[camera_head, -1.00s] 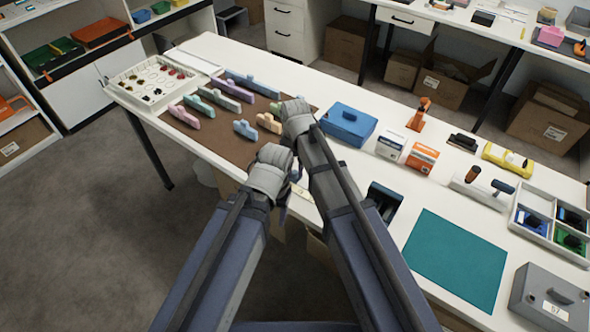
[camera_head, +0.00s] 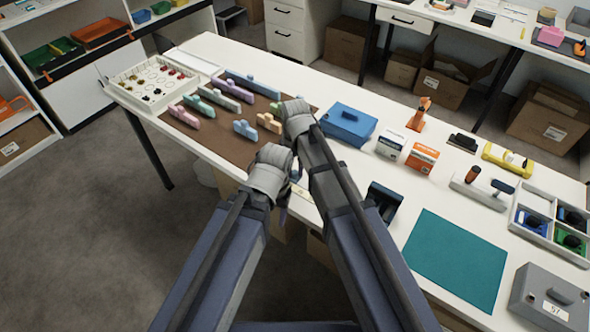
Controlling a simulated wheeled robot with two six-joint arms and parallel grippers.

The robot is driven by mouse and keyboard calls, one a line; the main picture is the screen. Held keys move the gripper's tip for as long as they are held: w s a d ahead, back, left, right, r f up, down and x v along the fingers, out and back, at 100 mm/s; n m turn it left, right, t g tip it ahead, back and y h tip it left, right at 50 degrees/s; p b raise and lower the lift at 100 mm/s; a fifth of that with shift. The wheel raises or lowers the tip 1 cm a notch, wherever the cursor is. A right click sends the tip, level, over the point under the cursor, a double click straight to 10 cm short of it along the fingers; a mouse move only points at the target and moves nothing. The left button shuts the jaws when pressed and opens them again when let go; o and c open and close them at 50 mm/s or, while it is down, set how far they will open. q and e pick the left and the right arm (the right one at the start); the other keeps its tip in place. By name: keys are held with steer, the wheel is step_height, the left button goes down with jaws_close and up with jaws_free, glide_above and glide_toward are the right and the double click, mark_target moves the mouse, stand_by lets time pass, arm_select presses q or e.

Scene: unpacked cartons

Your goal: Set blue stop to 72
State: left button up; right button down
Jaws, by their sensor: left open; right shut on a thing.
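Several coloured stops with raised grips stand on a brown mat (camera_head: 205,143). A long blue stop (camera_head: 252,85) lies near its far edge and a small blue stop (camera_head: 245,128) near its middle. I cannot tell which is the task's blue stop, and no scale reading is legible. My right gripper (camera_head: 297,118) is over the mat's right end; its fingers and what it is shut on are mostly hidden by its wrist. A green piece (camera_head: 277,107) shows just beside it. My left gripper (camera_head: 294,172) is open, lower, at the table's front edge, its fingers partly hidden.
A white tray (camera_head: 118,91) of small parts stands left of the mat. A blue box (camera_head: 347,125), small cartons (camera_head: 422,158) and an orange tool (camera_head: 420,114) stand to the right. A teal mat (camera_head: 455,262) is bare. A grey box (camera_head: 550,300) is at the lower right.

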steer(key=s+d, duration=0.2)
steer(key=d, duration=0.1)
steer(key=shift+s+d, duration=0.2)
steer(key=shift+s, duration=0.1)
steer(key=shift+w+a, duration=0.1)
steer(key=c, duration=0.7)
jaws_free()
steer(key=shift+r, duration=0.15)
step_height(320, 180, up, 8)
steer(key=p, duration=0.7)
steer(key=shift+f+p, duration=0.25)
steer(key=shift+p, duration=0.15)
